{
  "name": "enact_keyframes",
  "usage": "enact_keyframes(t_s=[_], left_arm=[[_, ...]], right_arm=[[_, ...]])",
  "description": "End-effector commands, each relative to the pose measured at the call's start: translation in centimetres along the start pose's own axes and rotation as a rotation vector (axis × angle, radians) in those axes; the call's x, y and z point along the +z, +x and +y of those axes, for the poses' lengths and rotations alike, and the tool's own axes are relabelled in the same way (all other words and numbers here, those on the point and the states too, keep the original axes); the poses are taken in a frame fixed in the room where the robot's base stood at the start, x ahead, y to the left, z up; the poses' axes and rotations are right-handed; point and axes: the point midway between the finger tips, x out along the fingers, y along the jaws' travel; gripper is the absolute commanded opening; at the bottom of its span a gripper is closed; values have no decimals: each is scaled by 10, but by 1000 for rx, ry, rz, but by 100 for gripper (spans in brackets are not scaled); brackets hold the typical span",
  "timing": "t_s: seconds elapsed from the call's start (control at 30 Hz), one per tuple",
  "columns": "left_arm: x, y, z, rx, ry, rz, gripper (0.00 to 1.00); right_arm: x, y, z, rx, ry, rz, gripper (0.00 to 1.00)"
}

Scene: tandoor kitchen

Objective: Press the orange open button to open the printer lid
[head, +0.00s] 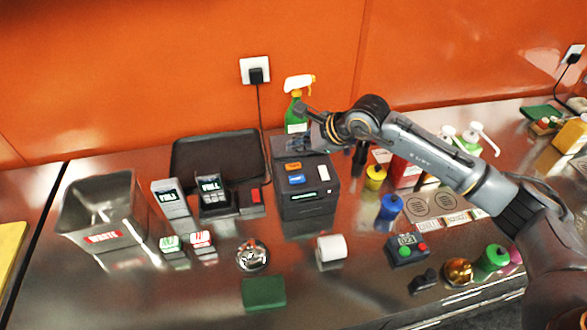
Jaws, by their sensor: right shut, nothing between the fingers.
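The printer (308,205) is a dark box standing on the steel counter at the middle. Its top carries an orange button (293,166) with a blue button (297,179) just in front of it. My right arm reaches in from the right, and my right gripper (303,110) is shut and empty. In the picture it shows above the printer's back edge, beyond the orange button and apart from it. The arm covers part of the area right of the printer's back. My left gripper is not in view.
A green spray bottle (296,117) stands behind the printer. A black tray (216,150) and card terminals (213,190) are to the left. A white paper roll (331,248) and a metal bell (252,256) stand in front. Bottles crowd the right. The front counter has free room.

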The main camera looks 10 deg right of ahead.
Motion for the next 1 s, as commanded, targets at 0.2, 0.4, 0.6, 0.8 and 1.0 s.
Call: enact_keyframes(t_s=[0.2, 0.4, 0.6, 0.8, 1.0], left_arm=[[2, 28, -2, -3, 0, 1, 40], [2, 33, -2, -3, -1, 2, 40], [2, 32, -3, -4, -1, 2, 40], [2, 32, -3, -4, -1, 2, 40], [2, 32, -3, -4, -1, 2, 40]], right_arm=[[-17, 24, 18, 0, -1, 0, 0], [-20, 27, 20, 0, -1, 0, 0], [-19, 26, 19, 0, -1, 0, 0], [-19, 26, 19, 0, -1, 0, 0], [-19, 26, 19, 0, -1, 1, 0]])
